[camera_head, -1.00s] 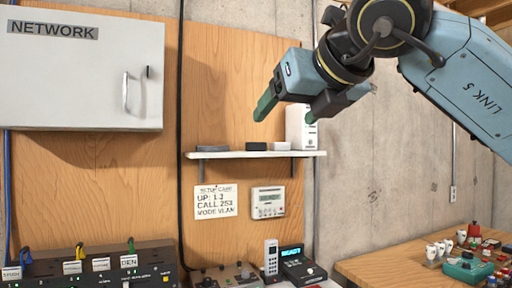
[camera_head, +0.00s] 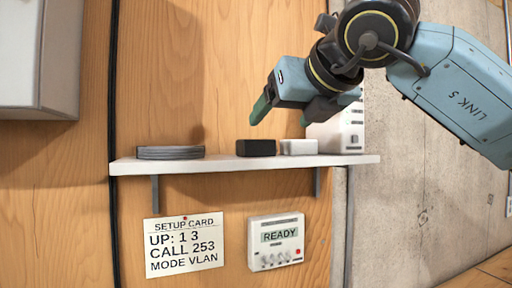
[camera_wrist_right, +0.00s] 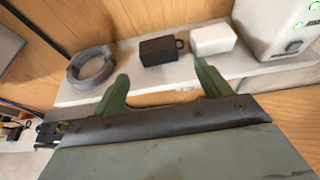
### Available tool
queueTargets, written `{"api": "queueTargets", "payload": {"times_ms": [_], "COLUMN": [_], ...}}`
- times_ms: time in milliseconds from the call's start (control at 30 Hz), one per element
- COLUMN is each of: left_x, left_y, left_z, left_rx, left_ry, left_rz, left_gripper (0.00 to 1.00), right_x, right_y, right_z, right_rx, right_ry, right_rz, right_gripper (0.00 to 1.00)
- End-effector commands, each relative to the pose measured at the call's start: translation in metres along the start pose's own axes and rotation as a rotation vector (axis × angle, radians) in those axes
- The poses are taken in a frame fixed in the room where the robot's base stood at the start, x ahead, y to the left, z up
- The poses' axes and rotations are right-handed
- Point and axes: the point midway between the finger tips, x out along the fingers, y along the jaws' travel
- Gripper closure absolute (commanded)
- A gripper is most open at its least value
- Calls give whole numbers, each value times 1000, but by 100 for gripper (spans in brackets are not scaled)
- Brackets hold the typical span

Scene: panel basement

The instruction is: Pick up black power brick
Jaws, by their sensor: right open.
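The black power brick (camera_head: 256,147) sits on the white wall shelf (camera_head: 240,163), between a grey coil and a white brick. In the right wrist view the black brick (camera_wrist_right: 162,50) has a small loop at its right end and lies beyond the fingertips, between their lines. My right gripper (camera_head: 282,112) is above the shelf, its green fingers apart and empty. In the right wrist view the gripper (camera_wrist_right: 160,80) is open and does not touch the brick. My left gripper is not in view.
The white brick (camera_head: 299,147) is close on the right of the black one. A white box (camera_head: 345,130) stands at the shelf's right end. A grey cable coil (camera_head: 170,152) lies at left. A setup card (camera_head: 184,246) and a READY panel (camera_head: 276,242) are below.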

Motion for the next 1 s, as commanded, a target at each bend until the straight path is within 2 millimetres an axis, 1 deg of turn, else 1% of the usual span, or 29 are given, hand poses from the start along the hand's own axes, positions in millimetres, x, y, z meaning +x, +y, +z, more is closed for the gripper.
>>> {"api": "queueTargets", "payload": {"times_ms": [33, 133, 200, 300, 433, 533, 700, 800, 900, 1000], "left_x": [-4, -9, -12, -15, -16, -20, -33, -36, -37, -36], "left_y": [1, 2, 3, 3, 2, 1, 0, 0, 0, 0], "left_z": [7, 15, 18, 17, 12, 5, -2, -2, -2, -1], "left_rx": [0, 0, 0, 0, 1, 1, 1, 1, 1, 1], "left_ry": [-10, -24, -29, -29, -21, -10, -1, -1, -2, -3], "left_rz": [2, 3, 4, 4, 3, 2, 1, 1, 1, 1], "left_gripper": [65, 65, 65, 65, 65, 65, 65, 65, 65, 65], "right_x": [11, 31, 44, 56, 65, 74, 99, 111, 116, 117], "right_y": [1, 0, 1, 0, 0, 2, 4, 3, 4, 3], "right_z": [0, 1, 1, 1, 0, 2, 5, 4, 4, 3], "right_rx": [1, 2, 1, 2, 1, 1, 2, 2, 1, 1], "right_ry": [5, 6, 5, 3, 2, 4, 5, 5, 2, 2], "right_rz": [2, 0, 1, 1, 0, 0, 0, 0, 1, 1], "right_gripper": [24, 24, 24, 24, 24, 24, 24, 24, 24, 24]}}
